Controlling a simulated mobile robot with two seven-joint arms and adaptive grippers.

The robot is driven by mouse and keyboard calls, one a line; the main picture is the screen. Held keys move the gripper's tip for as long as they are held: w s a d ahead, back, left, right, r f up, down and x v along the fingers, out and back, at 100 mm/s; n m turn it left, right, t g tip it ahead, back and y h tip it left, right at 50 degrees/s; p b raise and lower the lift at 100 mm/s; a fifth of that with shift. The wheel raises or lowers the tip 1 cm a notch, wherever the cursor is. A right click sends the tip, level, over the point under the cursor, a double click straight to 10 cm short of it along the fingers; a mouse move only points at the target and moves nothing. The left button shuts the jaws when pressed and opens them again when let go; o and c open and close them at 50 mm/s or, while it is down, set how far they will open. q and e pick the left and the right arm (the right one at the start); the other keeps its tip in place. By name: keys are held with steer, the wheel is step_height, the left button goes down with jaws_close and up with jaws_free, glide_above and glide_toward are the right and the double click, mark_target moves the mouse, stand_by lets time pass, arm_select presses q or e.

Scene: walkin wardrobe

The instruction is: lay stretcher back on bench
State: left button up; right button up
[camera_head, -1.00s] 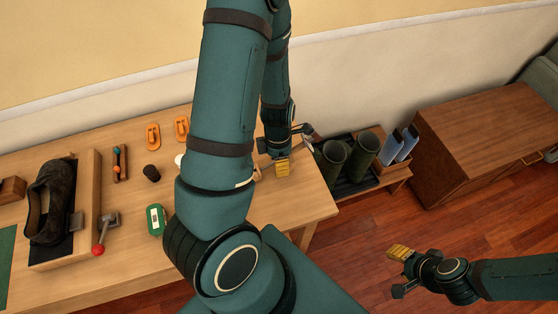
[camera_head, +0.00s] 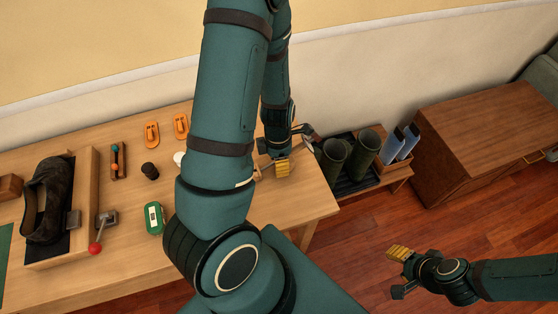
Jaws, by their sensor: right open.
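A wooden bench (camera_head: 120,262) runs along the wall. My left gripper (camera_head: 281,166) is low over the bench's right end, partly behind my own arm. A thin wooden piece (camera_head: 262,170) shows beside its yellow fingertip; it may be part of the stretcher, but most of it is hidden. I cannot tell whether the gripper holds it or only stands beside it. My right gripper (camera_head: 396,272) is open and empty above the floor, clear of the bench. A dark shoe (camera_head: 47,202) lies on a wooden stand at the bench's left, beside a clamp with a red-knobbed lever (camera_head: 97,244).
Tall dark boots (camera_head: 365,152) stand on a low rack. A brown cabinet (camera_head: 490,125) is at right.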

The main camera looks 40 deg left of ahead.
arm_select(q)
steer(key=shift+f, duration=0.25)
steer(key=o, duration=1.3)
steer(key=shift+r, duration=0.1)
steer(key=r, duration=0.8)
steer(key=w+a+r, duration=0.1)
steer(key=r, duration=0.3)
steer(key=shift+s, duration=0.1)
